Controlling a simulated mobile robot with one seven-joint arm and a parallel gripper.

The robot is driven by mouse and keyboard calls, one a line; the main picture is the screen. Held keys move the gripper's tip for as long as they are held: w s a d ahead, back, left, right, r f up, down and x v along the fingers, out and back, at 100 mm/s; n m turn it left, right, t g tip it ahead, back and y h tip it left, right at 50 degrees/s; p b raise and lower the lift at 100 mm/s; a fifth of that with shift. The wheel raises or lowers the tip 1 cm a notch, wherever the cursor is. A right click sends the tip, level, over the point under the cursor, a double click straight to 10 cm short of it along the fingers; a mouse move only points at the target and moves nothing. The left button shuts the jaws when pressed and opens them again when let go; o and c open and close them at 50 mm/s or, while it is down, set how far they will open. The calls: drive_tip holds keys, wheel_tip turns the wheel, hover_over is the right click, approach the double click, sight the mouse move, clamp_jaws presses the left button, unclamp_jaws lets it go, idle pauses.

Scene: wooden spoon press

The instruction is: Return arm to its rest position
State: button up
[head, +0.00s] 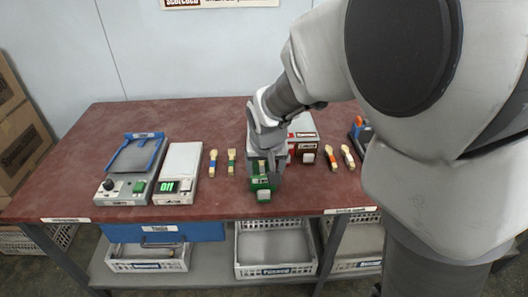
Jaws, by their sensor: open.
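My arm reaches in from the right side of the head view and bends down to the table. My gripper (262,158) is open, just above or around the back of a small green device (263,186). The gripper hides part of this device, and I cannot tell whether they touch. The device has a pale block at its front. The red-brown table (190,113) lies under them.
Left of the gripper are two short wooden spoons (213,162), a white unit with a lit display (180,168) and a blue-framed press (134,160). A red and white unit (303,140) and two more spoons (331,158) are right. White baskets (275,270) sit below.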

drive_tip(key=shift+s+r, duration=0.1)
drive_tip(key=shift+r, duration=0.15)
drive_tip(key=s+d+r+p, duration=0.1)
drive_tip(key=s+d+r, duration=0.2)
drive_tip(key=s+r, duration=0.2)
drive_tip(key=s+d+r+p, duration=0.1)
drive_tip(key=s+d+r, duration=0.3)
drive_tip(key=s, duration=0.5)
drive_tip(key=s+d+r+t+p, duration=0.1)
drive_tip(key=s+d+r, duration=0.2)
drive_tip(key=s+r, duration=0.3)
drive_tip(key=shift+s+d+r, duration=0.2)
drive_tip(key=shift+s+d, duration=0.15)
drive_tip(key=shift+s, duration=0.2)
